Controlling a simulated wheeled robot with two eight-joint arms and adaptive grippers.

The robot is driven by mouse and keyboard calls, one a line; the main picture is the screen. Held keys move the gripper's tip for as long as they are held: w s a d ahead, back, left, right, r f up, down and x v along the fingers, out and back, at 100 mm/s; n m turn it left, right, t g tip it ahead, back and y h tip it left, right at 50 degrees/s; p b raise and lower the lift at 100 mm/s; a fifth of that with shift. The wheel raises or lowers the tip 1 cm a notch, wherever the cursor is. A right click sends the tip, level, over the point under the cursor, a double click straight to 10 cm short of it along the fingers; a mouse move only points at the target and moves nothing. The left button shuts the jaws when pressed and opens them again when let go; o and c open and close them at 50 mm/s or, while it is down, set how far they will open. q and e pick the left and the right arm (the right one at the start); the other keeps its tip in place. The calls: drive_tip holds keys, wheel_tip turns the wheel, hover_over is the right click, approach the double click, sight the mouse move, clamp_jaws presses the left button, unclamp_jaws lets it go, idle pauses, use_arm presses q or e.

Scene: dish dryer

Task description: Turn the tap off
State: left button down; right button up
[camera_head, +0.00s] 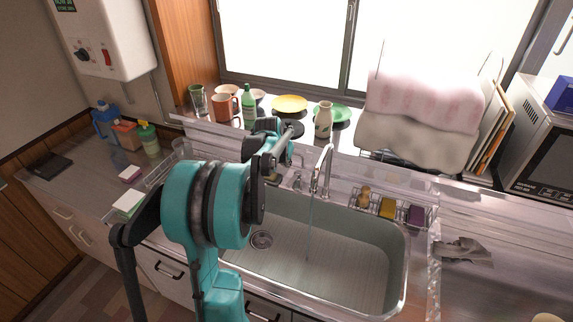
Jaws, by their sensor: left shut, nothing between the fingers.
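The tap (325,168) is a chrome gooseneck behind the sink (330,235). A thin stream of water (309,225) falls from its spout into the basin. The tap's base and handle area (299,178) shows just left of the spout, partly behind my arm. My left arm, teal and black, reaches in from the lower left over the left side of the sink. My left gripper (284,150) is near the back edge, just left of the tap; its fingers are shut and empty. Whether it touches the handle I cannot tell. My right gripper is not in view.
A wire caddy (405,213) with sponges sits right of the tap. A towel-covered rack (415,140) and a microwave (540,140) are at the right.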

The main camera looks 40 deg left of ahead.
use_arm(q)
drive_tip(key=b, duration=0.2)
hover_over(287, 186)
drive_tip(key=w, duration=0.2)
drive_tip(key=f, duration=0.5)
drive_tip(key=shift+w+a+f, duration=0.2)
drive_tip(key=shift+a+f, duration=0.15)
drive_tip(key=f, duration=0.1)
drive_tip(key=f+b, duration=0.1)
drive_tip(key=f, duration=0.1)
drive_tip(key=shift+s+d+f, duration=0.1)
drive_tip(key=shift+s, duration=0.25)
drive_tip(key=shift+s+f, duration=0.1)
drive_tip(key=shift+f, duration=0.3)
drive_tip(key=f+b, duration=0.1)
drive_tip(key=s+f+t+b, duration=0.1)
drive_tip(key=shift+d+f+b, duration=0.2)
drive_tip(key=shift+b, duration=0.15)
drive_tip(key=shift+s+f, duration=0.2)
drive_tip(key=shift+d, duration=0.1)
